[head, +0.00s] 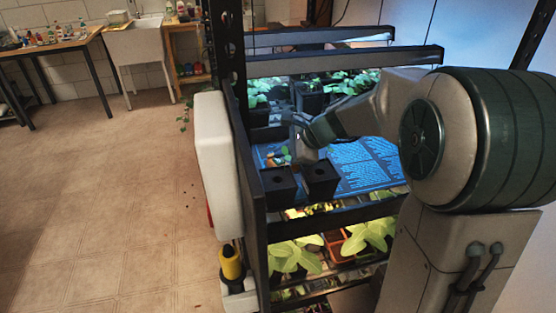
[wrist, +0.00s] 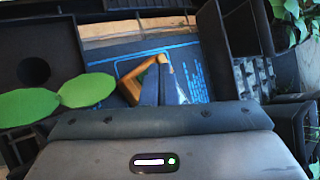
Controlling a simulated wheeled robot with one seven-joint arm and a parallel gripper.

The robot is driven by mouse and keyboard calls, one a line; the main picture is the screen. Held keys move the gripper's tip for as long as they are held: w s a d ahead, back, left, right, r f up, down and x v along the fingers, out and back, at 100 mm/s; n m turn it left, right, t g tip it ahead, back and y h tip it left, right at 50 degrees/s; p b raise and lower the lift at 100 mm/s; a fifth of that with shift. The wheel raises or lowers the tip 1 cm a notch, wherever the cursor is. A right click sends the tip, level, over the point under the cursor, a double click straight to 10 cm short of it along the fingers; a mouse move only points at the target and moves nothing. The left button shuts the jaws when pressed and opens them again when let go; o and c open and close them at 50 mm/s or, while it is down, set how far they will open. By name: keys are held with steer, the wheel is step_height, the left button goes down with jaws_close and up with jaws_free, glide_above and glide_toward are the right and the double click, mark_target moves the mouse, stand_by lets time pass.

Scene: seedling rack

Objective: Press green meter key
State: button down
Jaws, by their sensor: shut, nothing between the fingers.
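No green meter key can be made out in either view. My gripper (head: 300,146) is inside the rack, low over a blue printed sheet (head: 368,165). It also shows in the wrist view (wrist: 160,82), with its fingers together and nothing held. An orange-yellow angular piece (wrist: 138,80) shows beside the fingers in the wrist view; I cannot tell what it is or whether they touch it. The sheet (wrist: 195,62) lies beyond the fingertips. Part of the sheet is hidden by my gripper body.
Two black pots (head: 280,187) (head: 321,180) stand at the shelf's front. A black holed block (wrist: 33,70) and a green two-leaf shape (wrist: 88,90) are close at left in the wrist view. Seedlings (head: 292,256) fill the lower shelf. A yellow-and-black object (head: 231,262) is by the rack post.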

mark_target(283, 162)
steer(key=shift+s+d+f+b, duration=0.15)
steer(key=shift+f+b, duration=0.15)
steer(key=shift+f, duration=0.2)
steer(key=shift+s+a+f+b, duration=0.15)
steer(key=shift+f+b, duration=0.15)
steer(key=shift+f, duration=0.15)
steer(key=shift+d, duration=0.1)
steer(key=shift+w+r, duration=0.1)
steer(key=shift+r, duration=0.15)
steer(key=shift+p, duration=0.3)
steer(key=shift+r+p, duration=0.5)
steer(key=shift+r, duration=0.1)
step_height(283, 162, up, 6)
steer(key=p, duration=0.4)
steer(key=shift+w+f, duration=0.15)
steer(key=shift+f, duration=0.1)
stand_by(1.5)
